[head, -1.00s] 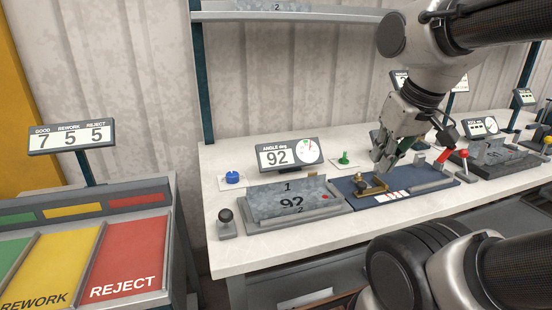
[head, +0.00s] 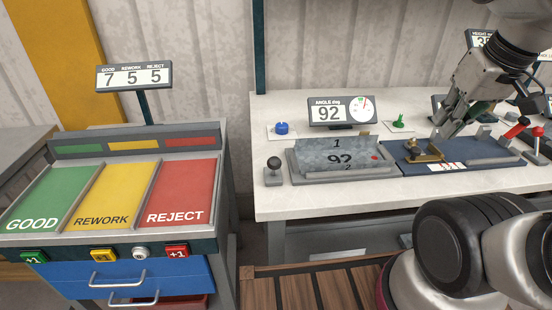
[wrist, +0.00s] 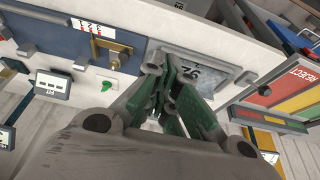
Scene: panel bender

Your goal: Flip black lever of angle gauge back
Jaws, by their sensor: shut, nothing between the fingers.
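My gripper (head: 440,134) is shut and empty, above the blue mat right of the gauge, well apart from the lever. In the wrist view my gripper's green-padded fingers (wrist: 176,85) hide part of the gauge.
A brass piece with a black knob (head: 425,152) sits on the blue mat (head: 475,158) near my gripper. A blue button (head: 282,128) and a green knob (head: 399,124) stand behind. The bin stand (head: 118,200) is at left. The bench front left of the gauge is clear.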

